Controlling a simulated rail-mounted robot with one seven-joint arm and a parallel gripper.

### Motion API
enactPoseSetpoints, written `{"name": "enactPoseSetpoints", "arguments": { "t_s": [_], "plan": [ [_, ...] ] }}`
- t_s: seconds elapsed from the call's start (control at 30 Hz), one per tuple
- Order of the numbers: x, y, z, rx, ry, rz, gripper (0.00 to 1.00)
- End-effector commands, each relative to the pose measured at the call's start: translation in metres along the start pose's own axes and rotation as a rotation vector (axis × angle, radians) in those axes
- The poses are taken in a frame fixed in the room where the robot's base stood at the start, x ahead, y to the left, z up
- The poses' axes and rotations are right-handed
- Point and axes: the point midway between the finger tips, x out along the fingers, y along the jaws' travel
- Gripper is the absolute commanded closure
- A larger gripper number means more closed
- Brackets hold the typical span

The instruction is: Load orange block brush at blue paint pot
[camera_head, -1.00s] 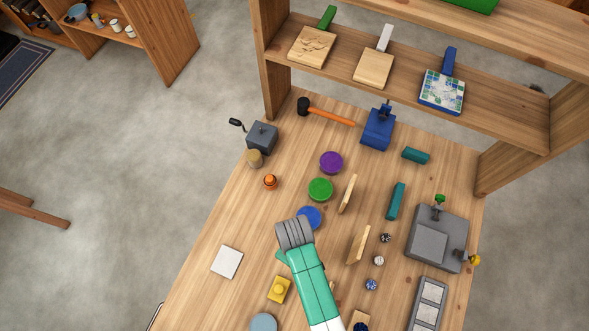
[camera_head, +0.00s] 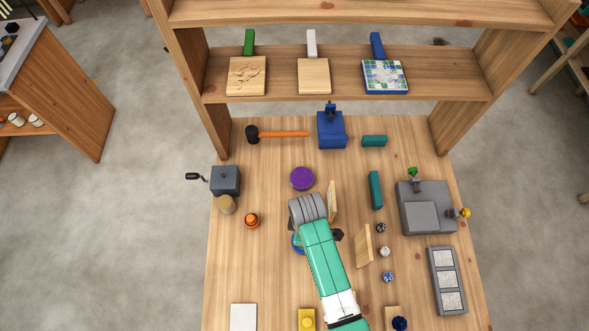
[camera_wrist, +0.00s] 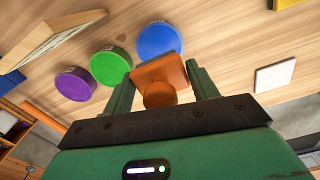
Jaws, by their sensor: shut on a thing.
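My gripper (camera_wrist: 158,76) is shut on the orange block brush (camera_wrist: 168,72), a flat orange block with a round knob, held between the two fingers. In the wrist view the blue paint pot (camera_wrist: 157,38) lies just beyond the brush, whose far edge overlaps the pot's rim in the picture. I cannot tell whether they touch. In the head view my arm covers the brush, and only a sliver of the blue pot (camera_head: 296,243) shows beside it.
Green (camera_wrist: 110,64) and purple (camera_wrist: 76,84) pots stand beside the blue one. A wooden board (camera_head: 363,246) stands to the right. A white tile (camera_head: 243,317) and yellow block (camera_head: 307,320) lie nearer. An orange knobbed item (camera_head: 252,220) stands left.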

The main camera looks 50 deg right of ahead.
Motion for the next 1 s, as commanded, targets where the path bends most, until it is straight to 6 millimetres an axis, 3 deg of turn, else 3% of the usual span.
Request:
{"name": "enactPoseSetpoints", "arguments": {
  "t_s": [0.17, 0.6, 1.0],
  "plan": [
    [0.009, 0.000, 0.000, 0.001, 0.000, 0.000, 0.60],
    [0.059, -0.001, 0.000, 0.002, 0.000, 0.001, 0.60],
    [0.059, -0.001, 0.000, 0.002, 0.000, 0.001, 0.60]
  ]
}}
